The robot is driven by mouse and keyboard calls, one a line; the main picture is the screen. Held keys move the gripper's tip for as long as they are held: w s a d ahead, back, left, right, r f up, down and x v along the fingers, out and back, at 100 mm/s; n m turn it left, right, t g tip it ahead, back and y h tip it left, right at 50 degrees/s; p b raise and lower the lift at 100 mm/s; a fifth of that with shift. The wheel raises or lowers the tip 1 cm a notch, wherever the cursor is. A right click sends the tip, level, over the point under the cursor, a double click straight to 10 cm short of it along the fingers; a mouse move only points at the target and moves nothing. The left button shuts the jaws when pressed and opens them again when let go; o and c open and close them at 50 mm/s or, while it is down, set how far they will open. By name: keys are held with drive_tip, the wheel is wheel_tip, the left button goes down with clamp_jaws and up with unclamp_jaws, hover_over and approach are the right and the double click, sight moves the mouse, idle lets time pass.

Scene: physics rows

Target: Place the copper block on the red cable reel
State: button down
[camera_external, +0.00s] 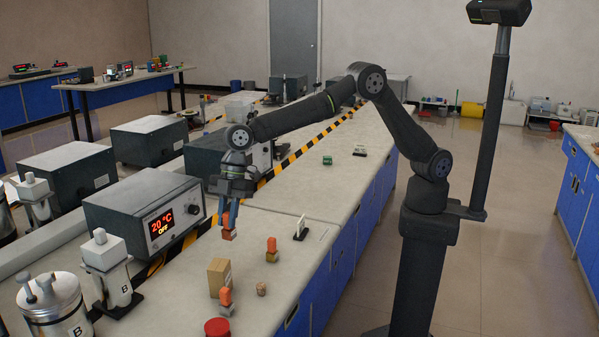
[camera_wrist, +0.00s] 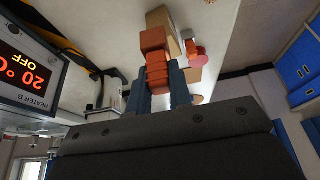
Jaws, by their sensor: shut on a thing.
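My gripper (camera_external: 228,217) points down over the bench, in front of the heater with the red display. Its fingers also show in the wrist view (camera_wrist: 158,92), closed on a copper-orange piece, which I take as the copper block (camera_wrist: 153,40). Ridged orange sections show between the fingers, with a square end beyond them. In the external view the block (camera_external: 228,235) sticks out below the fingertips; whether it touches the bench I cannot tell. A round red thing (camera_external: 217,327), likely the red cable reel, stands at the lower edge, partly cut off.
A cardboard box (camera_external: 219,277) stands between my gripper and the red round thing. An orange-topped stack (camera_external: 271,249), another orange piece (camera_external: 225,298) and a small tan cylinder (camera_external: 261,289) are nearby. The heater (camera_external: 150,215) is close on the left.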

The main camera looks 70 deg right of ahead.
drive_tip(key=s+a+r, duration=0.1)
drive_tip(key=s+a, duration=0.1)
drive_tip(key=a, duration=0.9)
hover_over(217, 326)
wheel_tip(217, 326, down, 7)
drive_tip(key=shift+f, duration=1.8)
drive_tip(key=shift+f, duration=0.15)
drive_tip(key=c, duration=1.3)
unclamp_jaws()
drive_tip(key=v, duration=1.2)
drive_tip(key=shift+a, duration=0.1)
